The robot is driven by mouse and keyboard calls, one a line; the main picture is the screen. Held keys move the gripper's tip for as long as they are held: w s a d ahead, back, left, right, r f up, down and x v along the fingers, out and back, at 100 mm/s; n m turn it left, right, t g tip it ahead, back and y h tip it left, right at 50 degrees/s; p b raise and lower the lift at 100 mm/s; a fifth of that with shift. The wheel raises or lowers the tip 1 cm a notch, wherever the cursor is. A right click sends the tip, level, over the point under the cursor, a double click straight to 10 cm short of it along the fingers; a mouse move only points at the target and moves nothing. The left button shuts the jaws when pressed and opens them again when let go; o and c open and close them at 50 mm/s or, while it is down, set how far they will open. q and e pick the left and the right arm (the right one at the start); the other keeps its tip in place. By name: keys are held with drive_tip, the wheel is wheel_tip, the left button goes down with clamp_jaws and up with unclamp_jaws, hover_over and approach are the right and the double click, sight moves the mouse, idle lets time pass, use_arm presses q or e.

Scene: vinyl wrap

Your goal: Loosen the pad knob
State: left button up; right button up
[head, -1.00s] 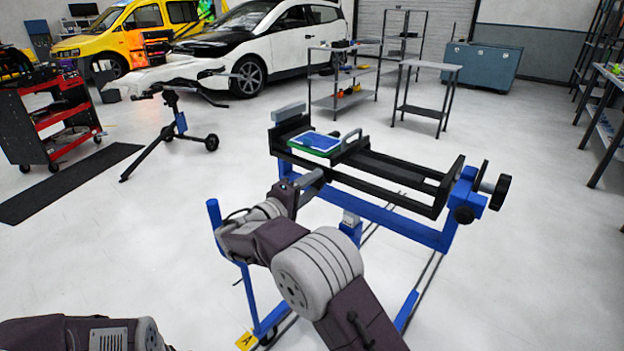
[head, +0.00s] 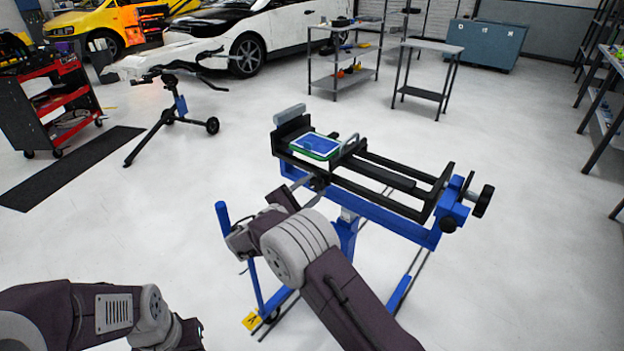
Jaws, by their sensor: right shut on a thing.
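A blue stand (head: 380,212) carries a black clamp frame (head: 400,200). A grey pad (head: 289,113) sits at the frame's far left end. My right gripper (head: 317,185) is at the near side of the frame, below the green-edged blue tray. It is shut on a small dark part there, which looks like a knob; the gripper and arm hide most of it. Larger black knobs sit at the right end, a round end knob (head: 483,201) and a lower knob (head: 449,224). My left arm is at the lower left, its gripper out of view.
A green-edged blue tray (head: 315,146) lies on the frame beside a grey handle (head: 349,143). A black wheeled stand (head: 168,122) and a red tool cart (head: 62,105) stand left. Shelves (head: 343,65) and a side table (head: 430,47) stand behind. Open floor lies right.

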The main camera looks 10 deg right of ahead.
drive_tip(key=n+p, duration=0.4)
drive_tip(key=n, duration=0.1)
drive_tip(key=shift+r+p, duration=0.15)
drive_tip(key=shift+p, duration=0.2)
drive_tip(key=shift+a+n+p, duration=0.1)
drive_tip(key=shift+n+p, duration=0.9)
drive_tip(key=shift+n, duration=0.7)
drive_tip(key=shift+f, duration=0.2)
drive_tip(key=o, duration=1.4)
drive_tip(key=v, duration=0.9)
